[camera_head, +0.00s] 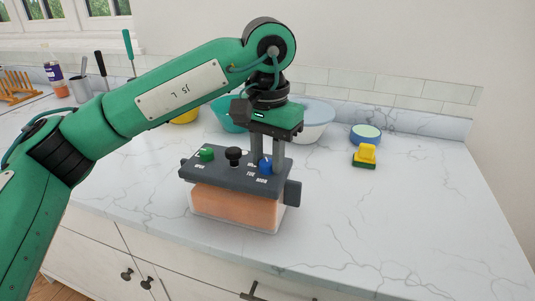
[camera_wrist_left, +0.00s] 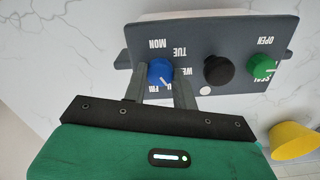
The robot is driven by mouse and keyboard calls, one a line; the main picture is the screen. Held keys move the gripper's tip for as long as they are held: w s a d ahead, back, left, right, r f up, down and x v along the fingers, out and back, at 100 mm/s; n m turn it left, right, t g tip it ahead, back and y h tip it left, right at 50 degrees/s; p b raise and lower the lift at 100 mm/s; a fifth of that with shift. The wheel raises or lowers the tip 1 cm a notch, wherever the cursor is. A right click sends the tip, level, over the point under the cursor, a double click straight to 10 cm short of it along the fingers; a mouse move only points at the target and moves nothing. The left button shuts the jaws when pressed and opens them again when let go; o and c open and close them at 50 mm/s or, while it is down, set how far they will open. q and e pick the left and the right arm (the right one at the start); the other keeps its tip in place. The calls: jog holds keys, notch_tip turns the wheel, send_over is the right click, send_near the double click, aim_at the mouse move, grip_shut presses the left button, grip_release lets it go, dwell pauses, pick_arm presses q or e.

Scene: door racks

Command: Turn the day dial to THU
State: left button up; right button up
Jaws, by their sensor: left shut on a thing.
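The day dial (camera_head: 265,166) is a blue knob at the right of a dark grey panel (camera_head: 215,170) on top of a clear box with orange contents. My left gripper (camera_head: 269,158) comes down from above, its two fingers shut on the dial's sides. The wrist view shows the dial (camera_wrist_left: 159,71) between the fingers, with MON, TUE, part of WED and FRI printed around it. A pale mark on the dial points to the lower right, towards a label partly hidden by a finger. The exact day is hard to tell. My right gripper is out of view.
The panel also carries a black knob (camera_head: 233,154) and a green knob (camera_head: 207,154). Bowls, including a white one (camera_head: 314,121), stand behind. A yellow and green sponge (camera_head: 365,154) and a blue dish (camera_head: 366,133) lie to the right. The front right counter is clear.

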pick_arm(q)
jog(key=o, duration=1)
jog(key=shift+r, duration=0.1)
